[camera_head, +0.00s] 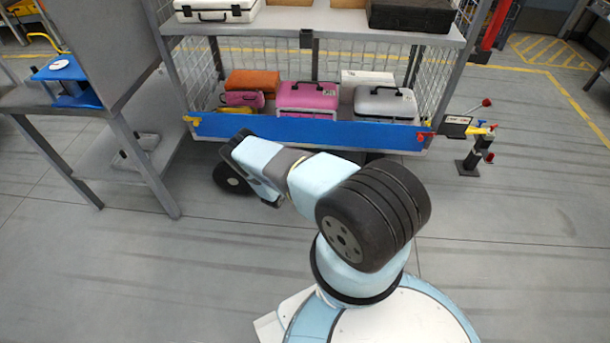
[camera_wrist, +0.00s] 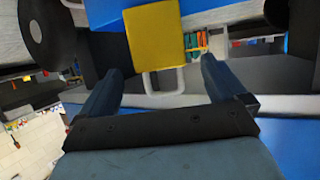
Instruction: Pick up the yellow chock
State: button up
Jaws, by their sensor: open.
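The yellow chock (camera_wrist: 155,37) shows in the wrist view as a flat-faced yellow block at the top middle, with a pale loop-shaped handle (camera_wrist: 164,81) beside its lower edge. My gripper (camera_wrist: 162,66) is open, with its two dark fingers spread to the left and right of the handle. The fingers appear apart from the block, and nothing is held between them. In the head view my arm reaches toward the lower front of the cart. I cannot make out the chock for certain there; my arm hides part of that area.
The cart's blue front bar (camera_head: 305,132) runs above my arm's end. Pink (camera_head: 308,97) and silver (camera_head: 385,104) cases lie on its lower shelf. A dark wheel (camera_head: 232,180) is at the lower left. A grey table (camera_head: 72,97) stands left, a black post (camera_head: 476,158) right.

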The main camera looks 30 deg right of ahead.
jog(key=shift+r+x, duration=0.15)
jog(key=shift+x, duration=1.75)
jog(key=shift+r+x, duration=0.1)
jog(key=shift+x, duration=1.8)
jog(key=shift+d, duration=0.1)
jog(key=c, duration=1.7)
